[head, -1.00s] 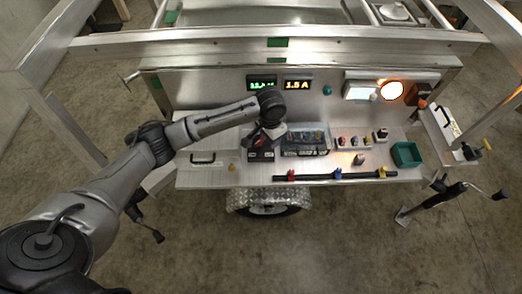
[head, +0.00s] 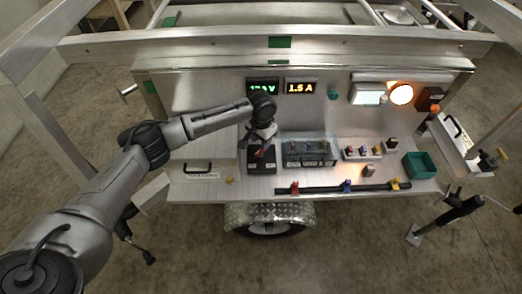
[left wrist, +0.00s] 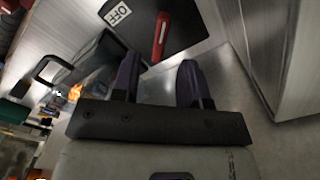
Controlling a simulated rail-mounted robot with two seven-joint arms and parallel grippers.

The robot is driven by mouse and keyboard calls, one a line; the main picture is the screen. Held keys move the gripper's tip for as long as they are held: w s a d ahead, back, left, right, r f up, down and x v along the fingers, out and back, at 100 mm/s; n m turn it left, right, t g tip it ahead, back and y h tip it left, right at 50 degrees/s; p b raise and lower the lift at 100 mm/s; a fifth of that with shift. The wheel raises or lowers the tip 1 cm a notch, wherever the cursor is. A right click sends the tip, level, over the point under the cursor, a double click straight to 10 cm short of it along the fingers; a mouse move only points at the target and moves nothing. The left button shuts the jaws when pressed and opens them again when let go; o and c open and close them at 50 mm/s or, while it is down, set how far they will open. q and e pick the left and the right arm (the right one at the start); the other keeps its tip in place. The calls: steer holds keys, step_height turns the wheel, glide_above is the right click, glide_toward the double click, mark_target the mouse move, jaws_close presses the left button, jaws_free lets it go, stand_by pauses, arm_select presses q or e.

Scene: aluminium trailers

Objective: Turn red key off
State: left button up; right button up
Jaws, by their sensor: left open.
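The red key (left wrist: 160,36) is a slim red lever on the black switch box in the left wrist view. A white label reading OFF (left wrist: 118,13) is beside it. In the head view the black switch box (head: 262,164) stands on the bench, with some red showing on top. My left gripper (left wrist: 158,78) is open, its two dark fingers apart and nothing between them. The key lies just beyond the fingertips, roughly in line with the gap, and I see no contact. In the head view my left gripper (head: 262,138) is above the box. My right gripper is not in view.
A clear-covered case (head: 309,150) stands right of the switch box, then small coloured switches (head: 361,153) and a green bin (head: 419,165). A dark bar with coloured handles (head: 325,189) runs along the front edge. The upright metal panel (head: 228,92) is behind.

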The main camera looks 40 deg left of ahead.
mark_target(261, 152)
arm_select(q)
steer(key=shift+f+b, duration=0.6)
steer(key=shift+f, duration=1.8)
steer(key=shift+c, duration=0.2)
jaws_close()
